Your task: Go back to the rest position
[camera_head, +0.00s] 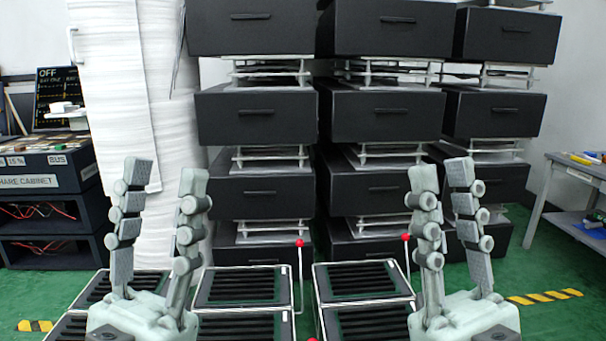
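My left gripper (163,185) points upward at the lower left, its two fingers spread wide apart with nothing between them. My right gripper (440,185) points upward at the lower right, also open and empty, with a narrower gap. Both stand in front of the slatted racks and touch no lever that I can see. One lever with a red ball tip (300,243) stands upright between the grippers. Another red-tipped lever (406,237) stands just left of my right gripper. A third red tip (312,340) shows at the bottom edge, mostly cut off.
A left slatted rack (243,287) and a right slatted rack (362,282) lie low in front. Stacked black drawers (385,116) fill the back. A dark cabinet (48,168) stands left and a grey table (575,172) right. Green floor (540,270) is open at the right.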

